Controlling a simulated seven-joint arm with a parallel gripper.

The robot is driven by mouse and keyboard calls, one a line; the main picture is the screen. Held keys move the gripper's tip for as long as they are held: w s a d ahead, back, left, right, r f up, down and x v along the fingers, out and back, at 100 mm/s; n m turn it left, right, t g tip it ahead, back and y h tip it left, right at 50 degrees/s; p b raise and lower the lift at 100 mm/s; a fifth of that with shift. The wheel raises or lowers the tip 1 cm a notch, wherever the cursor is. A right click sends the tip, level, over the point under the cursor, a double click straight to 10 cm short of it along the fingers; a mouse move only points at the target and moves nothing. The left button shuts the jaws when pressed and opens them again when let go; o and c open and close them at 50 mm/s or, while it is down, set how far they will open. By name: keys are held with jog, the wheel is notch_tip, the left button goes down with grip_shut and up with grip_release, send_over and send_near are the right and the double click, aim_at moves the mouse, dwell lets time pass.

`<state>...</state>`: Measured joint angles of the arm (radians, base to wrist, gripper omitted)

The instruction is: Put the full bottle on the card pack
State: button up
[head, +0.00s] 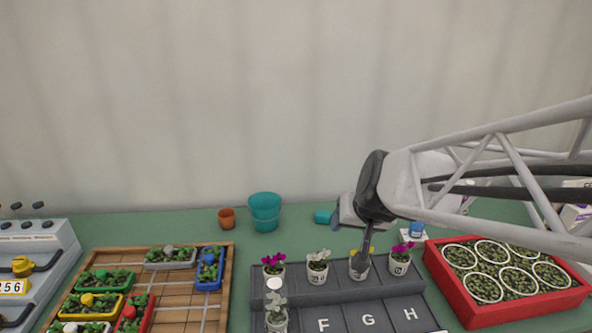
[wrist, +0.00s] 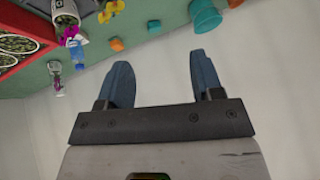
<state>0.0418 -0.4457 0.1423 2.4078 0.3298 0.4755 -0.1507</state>
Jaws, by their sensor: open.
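My gripper (wrist: 163,80) is open and empty in the wrist view, its two blue-grey fingers apart in front of a pale wall. In the head view my gripper (head: 366,238) is above the back of the grey pot tray, partly hidden by its own wrist. A small bottle with a blue part (head: 416,229) stands behind the tray, left of the red crate; it seems to show in the wrist view (wrist: 76,52) too. A clear vessel (wrist: 55,70) stands near it. I cannot tell which is full. No card pack is clearly recognisable; a white and purple box (head: 575,216) is partly hidden at the right edge.
The grey tray (head: 337,318) holds several potted orchids. A red crate (head: 461,309) of round pots is at right, a wooden tray (head: 180,310) of planters at left. Teal pots (head: 265,212) and an orange pot (head: 227,218) stand behind. My arm crosses the right side.

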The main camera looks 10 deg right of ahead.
jog(key=s+d+n+g+h, duration=0.1)
jog(key=s+g, duration=0.3)
jog(key=s, duration=1.2)
jog(key=shift+s+f+h, duration=0.2)
jog(key=shift+f+h, duration=0.05)
jog(key=shift+h, duration=0.15)
